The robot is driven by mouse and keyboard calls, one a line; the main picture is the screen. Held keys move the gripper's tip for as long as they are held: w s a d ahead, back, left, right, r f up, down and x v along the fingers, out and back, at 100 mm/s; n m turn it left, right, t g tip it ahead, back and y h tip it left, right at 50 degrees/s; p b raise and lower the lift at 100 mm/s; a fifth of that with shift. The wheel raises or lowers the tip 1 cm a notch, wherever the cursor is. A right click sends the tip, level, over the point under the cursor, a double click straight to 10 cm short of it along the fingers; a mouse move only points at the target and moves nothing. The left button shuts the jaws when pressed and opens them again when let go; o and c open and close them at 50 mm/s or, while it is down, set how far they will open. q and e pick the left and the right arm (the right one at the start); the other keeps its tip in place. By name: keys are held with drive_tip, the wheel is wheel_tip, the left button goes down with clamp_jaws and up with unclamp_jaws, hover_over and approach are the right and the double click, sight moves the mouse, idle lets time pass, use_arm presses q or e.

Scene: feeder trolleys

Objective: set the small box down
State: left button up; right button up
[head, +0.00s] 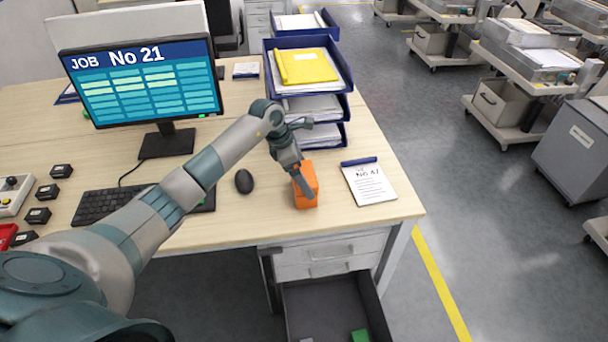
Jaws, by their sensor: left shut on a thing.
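The small box (308,187) is orange and stands at the front right part of the wooden desk (240,217). My left gripper (303,190) reaches down to it from above and is shut on it. The gripper's fingers cover part of the box. The box's lower end appears at the desk top, but I cannot tell whether it touches the surface. My right gripper does not show.
A paper headed "No 21" or similar (369,185) lies right of the box. A black mouse (244,181) and stacked blue trays (309,88) are close by. Below, an open drawer (318,310) holds a green item (360,336). Trolleys (510,92) stand right.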

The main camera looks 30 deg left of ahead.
use_arm(q)
drive_tip(key=o, duration=1)
drive_tip(key=shift+r, duration=0.2)
drive_tip(key=shift+s+a+r, duration=0.1)
drive_tip(key=shift+a+r, duration=0.1)
drive_tip(key=shift+r, duration=0.2)
drive_tip(key=shift+b+v, duration=1.25)
drive_tip(key=shift+v, duration=4.2)
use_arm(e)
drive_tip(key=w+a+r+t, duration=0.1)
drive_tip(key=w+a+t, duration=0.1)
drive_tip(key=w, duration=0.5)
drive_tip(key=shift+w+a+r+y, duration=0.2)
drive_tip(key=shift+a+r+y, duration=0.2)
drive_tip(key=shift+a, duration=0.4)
